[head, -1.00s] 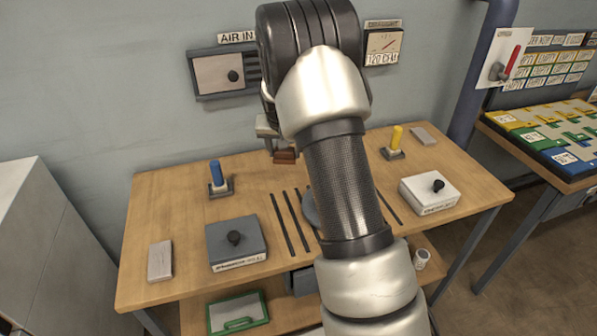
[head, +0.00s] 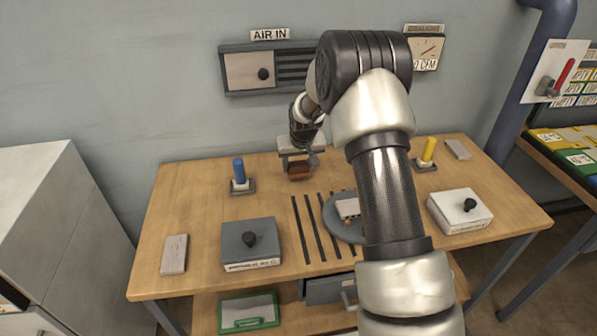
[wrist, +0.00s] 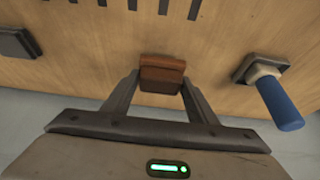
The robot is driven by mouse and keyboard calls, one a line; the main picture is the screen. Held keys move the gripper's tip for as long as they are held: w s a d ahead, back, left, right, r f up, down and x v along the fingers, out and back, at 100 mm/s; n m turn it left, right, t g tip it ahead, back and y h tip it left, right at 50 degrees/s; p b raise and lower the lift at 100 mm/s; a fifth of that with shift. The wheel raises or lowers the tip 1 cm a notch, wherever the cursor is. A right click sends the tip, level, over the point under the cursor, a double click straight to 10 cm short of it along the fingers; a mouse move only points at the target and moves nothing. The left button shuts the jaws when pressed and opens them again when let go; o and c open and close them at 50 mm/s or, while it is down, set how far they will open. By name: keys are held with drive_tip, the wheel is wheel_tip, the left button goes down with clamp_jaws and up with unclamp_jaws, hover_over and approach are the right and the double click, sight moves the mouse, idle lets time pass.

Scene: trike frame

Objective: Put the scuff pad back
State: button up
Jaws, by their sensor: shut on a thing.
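A reddish-brown block, which looks like the scuff pad (head: 299,173), is held between the two fingers of my gripper (head: 298,162). It is near the back edge of the wooden table, between the blue and yellow pegs. Whether the pad touches the table I cannot tell.
The wooden table (head: 200,207) holds a blue peg (head: 238,170), a yellow peg (head: 428,152), a grey knobbed box (head: 250,243), a white knobbed box (head: 459,210), dark slots and a round grey disc (head: 341,228) partly behind my arm. Grey pads (head: 174,255) (head: 458,149) lie at both ends.

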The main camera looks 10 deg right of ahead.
drive_tip(key=shift+f, duration=1.3)
drive_tip(key=shift+f, duration=0.2)
drive_tip(key=o, duration=1)
